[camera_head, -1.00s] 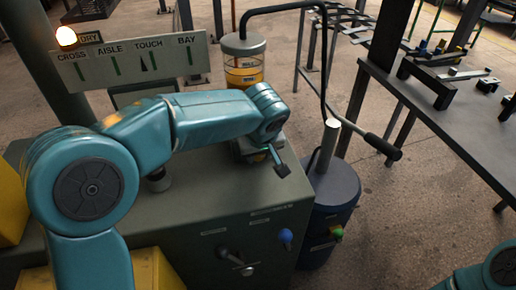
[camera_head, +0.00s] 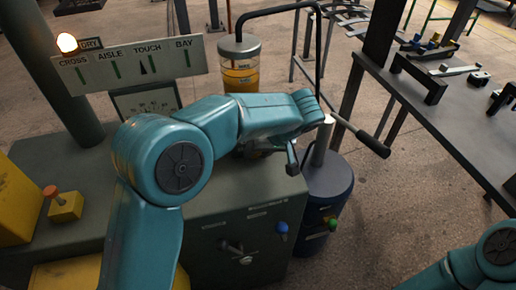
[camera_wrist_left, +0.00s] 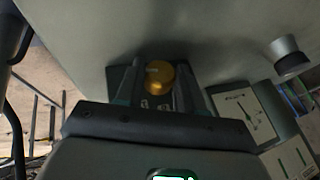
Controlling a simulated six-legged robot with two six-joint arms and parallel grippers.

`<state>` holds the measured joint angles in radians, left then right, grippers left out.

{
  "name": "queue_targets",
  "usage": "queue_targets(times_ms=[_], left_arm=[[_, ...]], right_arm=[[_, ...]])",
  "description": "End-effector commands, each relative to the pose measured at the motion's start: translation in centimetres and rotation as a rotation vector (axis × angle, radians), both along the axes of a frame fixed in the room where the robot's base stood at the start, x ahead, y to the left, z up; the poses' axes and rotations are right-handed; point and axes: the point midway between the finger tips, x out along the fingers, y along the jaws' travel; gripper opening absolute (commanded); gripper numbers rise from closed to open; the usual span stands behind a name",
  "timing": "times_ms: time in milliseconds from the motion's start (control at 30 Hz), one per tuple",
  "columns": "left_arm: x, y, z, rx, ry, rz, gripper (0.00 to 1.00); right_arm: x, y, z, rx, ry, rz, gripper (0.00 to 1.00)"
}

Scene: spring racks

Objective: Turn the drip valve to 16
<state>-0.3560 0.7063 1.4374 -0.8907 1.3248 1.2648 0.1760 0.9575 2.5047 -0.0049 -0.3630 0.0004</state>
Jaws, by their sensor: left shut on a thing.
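A round golden knob (camera_wrist_left: 158,77), which looks like the drip valve, sits between my gripper's fingers in the left wrist view. My left gripper (camera_wrist_left: 157,85) is shut on it. Markings next to the knob are too small and dark to read, so its setting cannot be told. In the head view my left arm reaches across the grey-green bench (camera_head: 225,205), and its wrist hides the knob. My right gripper is out of the picture; only part of my right arm shows at bottom right.
A dial panel (camera_head: 147,100) stands behind my left arm, below a sign (camera_head: 135,66) with a lit lamp. An amber-filled canister (camera_head: 240,66) stands behind the bench. A blue drum with a lever (camera_head: 328,185) is at the right. A yellow box (camera_head: 66,207) with an orange knob sits at left.

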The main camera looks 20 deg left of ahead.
Motion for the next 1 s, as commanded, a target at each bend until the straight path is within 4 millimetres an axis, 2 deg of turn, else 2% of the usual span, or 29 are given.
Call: queue_targets(times_ms=[200,233,300,667,767,1000], left_arm=[[0.0,0.0,0.0,0.0,-0.002,0.0,0.07],[0.0,0.0,0.0,0.0,-0.002,0.0,0.44],[0.0,0.0,0.0,0.0,-0.002,0.0,0.63],[0.0,-0.3,0.5,-0.001,-0.002,0.0,0.63],[-0.2,-1.0,1.8,-0.001,-0.005,-0.003,0.63],[-1.1,-4.0,7.3,-0.002,-0.004,-0.003,0.63]], right_arm=[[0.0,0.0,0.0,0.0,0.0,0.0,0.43],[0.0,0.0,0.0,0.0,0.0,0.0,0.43],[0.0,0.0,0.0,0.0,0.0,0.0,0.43],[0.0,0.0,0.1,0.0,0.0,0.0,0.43],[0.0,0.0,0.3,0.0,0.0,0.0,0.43],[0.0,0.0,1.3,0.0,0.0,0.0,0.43]])
